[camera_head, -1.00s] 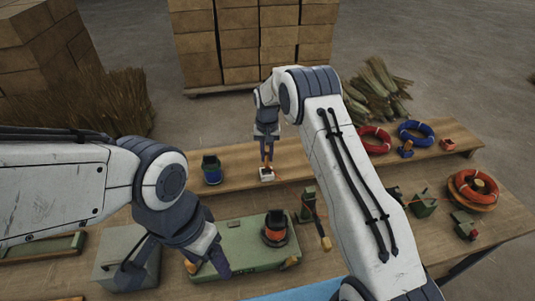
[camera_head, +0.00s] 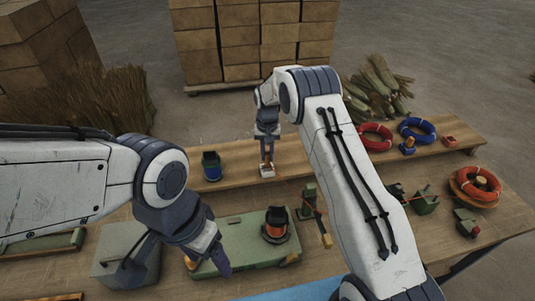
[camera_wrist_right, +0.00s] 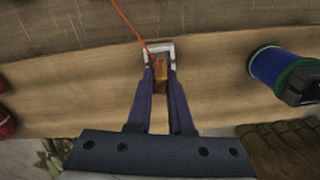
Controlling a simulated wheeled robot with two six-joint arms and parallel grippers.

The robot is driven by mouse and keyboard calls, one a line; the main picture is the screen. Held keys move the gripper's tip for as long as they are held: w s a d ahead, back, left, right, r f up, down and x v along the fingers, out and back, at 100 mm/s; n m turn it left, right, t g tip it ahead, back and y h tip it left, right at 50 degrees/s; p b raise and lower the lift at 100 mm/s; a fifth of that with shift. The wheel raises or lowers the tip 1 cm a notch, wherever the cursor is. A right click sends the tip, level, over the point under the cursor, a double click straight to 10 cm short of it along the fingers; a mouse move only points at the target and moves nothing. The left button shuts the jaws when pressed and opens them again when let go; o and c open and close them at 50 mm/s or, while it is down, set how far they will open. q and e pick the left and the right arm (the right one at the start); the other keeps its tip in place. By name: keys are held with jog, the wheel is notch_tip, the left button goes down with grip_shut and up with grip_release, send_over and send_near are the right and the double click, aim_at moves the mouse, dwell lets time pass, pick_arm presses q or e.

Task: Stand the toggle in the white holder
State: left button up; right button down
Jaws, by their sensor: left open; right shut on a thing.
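The toggle (camera_wrist_right: 161,72) is a small brown wooden piece with an orange-red cord leading off it. My right gripper (camera_wrist_right: 160,75) is shut on it. The white holder (camera_wrist_right: 151,48) is a small pale frame around the toggle's far end. In the head view, the white holder (camera_head: 267,173) is on the rear bench, directly below my right gripper (camera_head: 267,160). The fingers partly hide the toggle, so I cannot tell whether it rests on the holder's floor. My left gripper (camera_head: 178,265) is open and empty over the front bench, near the green base.
A dark spool with blue (camera_head: 211,165) stands left of the holder. A green base (camera_head: 250,243) carries a black-and-orange spool (camera_head: 275,225). Red (camera_head: 375,137) and blue (camera_head: 417,130) rings lie to the right. The cord (camera_wrist_right: 132,28) runs back toward the front bench.

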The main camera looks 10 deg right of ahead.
aim_at(267, 160)
jog(key=shift+f, duration=0.1)
dwell(0.6)
jog(key=shift+f+b, duration=1.15)
jog(key=shift+f, duration=0.35)
jog(key=c, duration=0.7)
grip_release()
jog(key=shift+c, duration=0.2)
jog(key=shift+r, duration=0.15)
notch_tip(267, 160, up, 9)
jog(key=b, duration=0.3)
jog(key=shift+r, duration=0.6)
